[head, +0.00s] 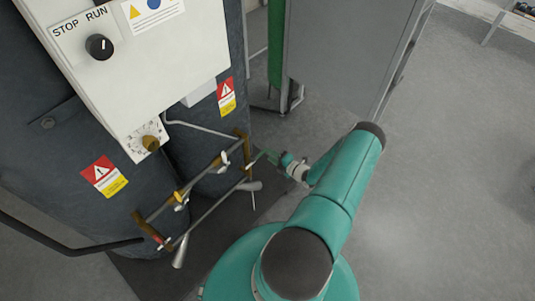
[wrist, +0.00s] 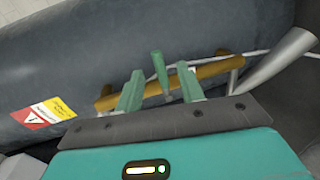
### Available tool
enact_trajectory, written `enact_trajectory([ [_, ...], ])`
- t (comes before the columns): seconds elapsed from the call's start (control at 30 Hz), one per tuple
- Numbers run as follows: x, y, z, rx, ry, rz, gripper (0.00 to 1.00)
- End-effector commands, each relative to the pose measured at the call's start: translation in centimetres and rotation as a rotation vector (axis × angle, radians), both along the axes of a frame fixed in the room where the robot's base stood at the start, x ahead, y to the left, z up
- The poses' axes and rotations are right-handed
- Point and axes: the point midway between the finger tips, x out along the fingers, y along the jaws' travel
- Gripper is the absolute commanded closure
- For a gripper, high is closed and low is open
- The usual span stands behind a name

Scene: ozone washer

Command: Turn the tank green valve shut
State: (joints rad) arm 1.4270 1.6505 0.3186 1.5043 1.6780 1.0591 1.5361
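The green valve handle (wrist: 157,63) shows in the wrist view as a short upright green lever at a brass pipe (wrist: 208,71). My gripper (wrist: 160,73) has its two green fingers apart, one on each side of the lever. Gaps show between the lever and both fingers, so it looks ungripped. In the head view my gripper (head: 266,156) is at the right end of the tank's pipework, beside the upper brass fitting (head: 243,147). I cannot make out the green lever apart from my fingers there.
The dark tanks (head: 75,150) carry warning labels (head: 104,176) and a white control box (head: 135,60). Other valve levers (head: 180,250) and thin pipes stick out close below my gripper. A grey cabinet (head: 345,50) stands behind. The floor (head: 460,180) at right is clear.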

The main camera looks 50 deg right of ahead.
Motion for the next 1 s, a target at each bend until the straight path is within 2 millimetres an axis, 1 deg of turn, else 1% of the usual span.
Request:
enact_trajectory([
  [0.03, -1.2, -0.2, 0.3, -0.001, 0.001, -0.002, 0.62],
  [0.2, -4.9, -0.2, 1.0, 0.0, 0.001, -0.002, 0.62],
  [0.3, -7.0, -0.3, 1.4, 0.0, 0.001, -0.002, 0.62],
  [0.43, -8.9, -0.3, 1.8, 0.001, 0.001, -0.001, 0.62],
  [0.6, -9.9, -0.3, 2.0, 0.0, 0.001, 0.001, 0.62],
  [1.0, -10.0, -0.3, 2.0, 0.0, 0.001, 0.001, 0.62],
])
